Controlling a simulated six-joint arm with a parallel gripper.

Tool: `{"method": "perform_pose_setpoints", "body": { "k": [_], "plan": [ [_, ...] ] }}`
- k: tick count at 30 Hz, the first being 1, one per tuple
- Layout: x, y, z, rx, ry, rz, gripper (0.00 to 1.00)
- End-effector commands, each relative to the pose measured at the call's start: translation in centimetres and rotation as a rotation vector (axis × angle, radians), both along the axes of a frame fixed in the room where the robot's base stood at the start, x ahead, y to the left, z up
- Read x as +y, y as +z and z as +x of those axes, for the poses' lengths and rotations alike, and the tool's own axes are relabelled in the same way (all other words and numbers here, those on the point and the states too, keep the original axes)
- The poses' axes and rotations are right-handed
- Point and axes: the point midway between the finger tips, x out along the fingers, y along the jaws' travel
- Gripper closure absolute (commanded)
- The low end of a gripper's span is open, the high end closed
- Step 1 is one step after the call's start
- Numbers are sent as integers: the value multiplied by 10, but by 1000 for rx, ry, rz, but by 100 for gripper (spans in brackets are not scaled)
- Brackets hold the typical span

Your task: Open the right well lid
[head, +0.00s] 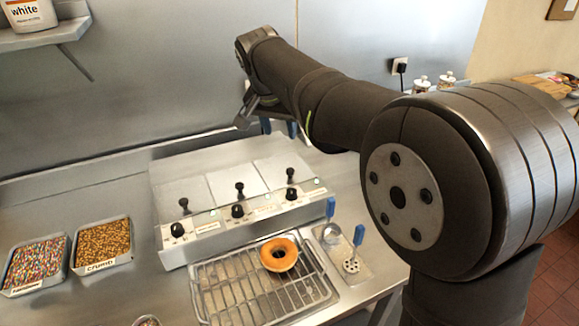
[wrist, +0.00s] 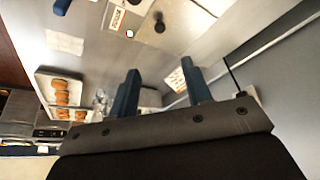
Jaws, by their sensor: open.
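The warmer (head: 215,225) has three wells in a row, each with a flat metal lid and a black knob. The right well lid (head: 272,168) lies flat and shut, with its black knob (head: 290,174) upright near the front edge. That knob also shows at the top of the wrist view (wrist: 159,23). My gripper (head: 279,128) is above and behind the right lid, with its blue fingers apart and nothing between them. The wrist view shows both fingers (wrist: 160,92) spread and clear of the lid.
A glazed ring donut (head: 290,261) sits on a wire rack (head: 225,290) before the warmer. Trays of sprinkles (head: 37,264) and crumbs (head: 103,245) are at the left. A wall rises close behind the warmer.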

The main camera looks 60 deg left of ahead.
Motion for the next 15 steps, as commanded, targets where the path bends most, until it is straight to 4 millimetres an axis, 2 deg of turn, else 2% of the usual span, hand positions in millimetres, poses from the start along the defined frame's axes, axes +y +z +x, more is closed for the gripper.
{"method": "perform_pose_setpoints", "body": {
  "k": [5, 15],
  "plan": [
    [4, -17, 5, 3, -8, 0, 55],
    [24, -84, 25, 3, -5, -1, 55]
  ]
}}
